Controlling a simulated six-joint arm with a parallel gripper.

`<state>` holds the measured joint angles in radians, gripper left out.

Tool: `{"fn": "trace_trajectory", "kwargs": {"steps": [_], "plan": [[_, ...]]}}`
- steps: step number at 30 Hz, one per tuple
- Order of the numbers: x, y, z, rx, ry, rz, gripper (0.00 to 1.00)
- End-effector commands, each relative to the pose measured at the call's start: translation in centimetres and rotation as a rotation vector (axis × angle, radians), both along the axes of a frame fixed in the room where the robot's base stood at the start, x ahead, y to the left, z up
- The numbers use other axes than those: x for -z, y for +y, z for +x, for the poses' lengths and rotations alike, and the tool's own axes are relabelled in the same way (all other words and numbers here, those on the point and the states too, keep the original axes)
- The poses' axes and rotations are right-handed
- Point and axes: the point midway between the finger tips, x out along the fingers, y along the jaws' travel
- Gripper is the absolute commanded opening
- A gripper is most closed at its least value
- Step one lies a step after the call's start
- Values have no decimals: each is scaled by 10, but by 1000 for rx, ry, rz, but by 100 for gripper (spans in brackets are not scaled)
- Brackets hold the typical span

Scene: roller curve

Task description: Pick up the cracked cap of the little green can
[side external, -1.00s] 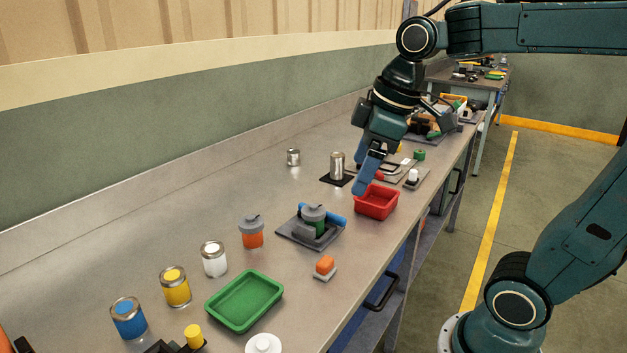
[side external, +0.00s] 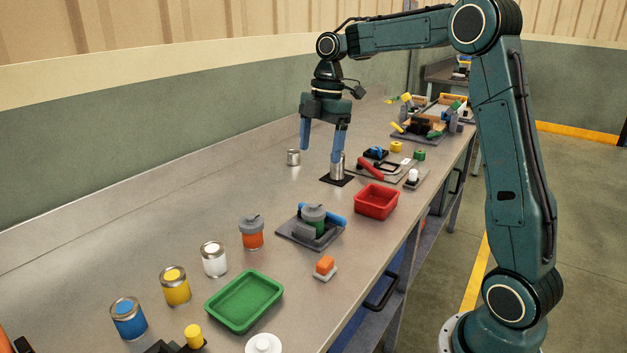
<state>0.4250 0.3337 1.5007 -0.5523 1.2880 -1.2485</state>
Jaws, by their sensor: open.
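The little green can (side external: 319,228) stands in a dark grey holder (side external: 296,239) with a blue bar, near the middle of the bench. A grey cap (side external: 313,212) sits on top of the can. Any crack in it is too small to make out. My gripper (side external: 321,154) points down with its two blue fingers spread wide and nothing between them. It is behind and above the green can in the picture, well apart from it. Its right finger overlaps a silver can (side external: 337,172) in the view; I cannot tell if they touch.
The silver can stands on a black mat (side external: 328,180). A red bin (side external: 376,203) is right of the green can. An orange jar with a grey lid (side external: 252,234) and a green tray (side external: 243,301) lie nearer. Paint cans line the left.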

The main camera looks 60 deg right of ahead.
Motion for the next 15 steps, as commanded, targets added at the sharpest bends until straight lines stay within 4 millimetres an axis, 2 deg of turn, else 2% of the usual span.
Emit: {"fn": "trace_trajectory", "kwargs": {"steps": [6, 15], "plan": [[8, -12, 7, -62, 10, 4, 80], [13, -11, 8, -66, 11, 6, 80]]}}
